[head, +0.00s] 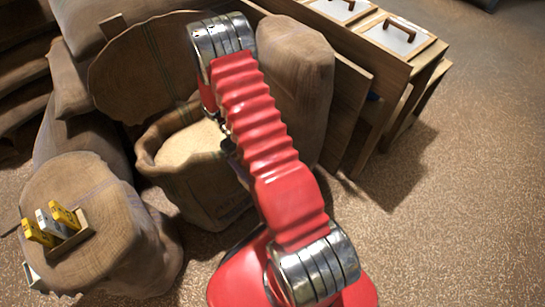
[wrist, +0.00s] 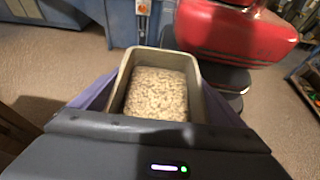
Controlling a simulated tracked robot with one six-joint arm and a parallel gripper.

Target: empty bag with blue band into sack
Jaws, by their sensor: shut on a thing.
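The open burlap sack (head: 180,190) stands behind my arm in the head view, upright, with pale grain (head: 190,142) showing in its mouth. My arm covers its right part. In the wrist view my gripper (wrist: 158,95) is shut on a beige rectangular container (wrist: 126,62), one purple finger on each side. The container is open at the top and holds pale grains (wrist: 157,92). I see no blue band on it, and no bag with a blue band elsewhere. My gripper is hidden in the head view, so its distance from the sack cannot be told.
A stuffed sack (head: 300,75) stands right of the open sack. A wooden cabinet (head: 430,60) with handled lids is at the back right. Small yellow and white packets (head: 55,222) sit on a burlap sack (head: 110,235) at left. The floor at right is clear.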

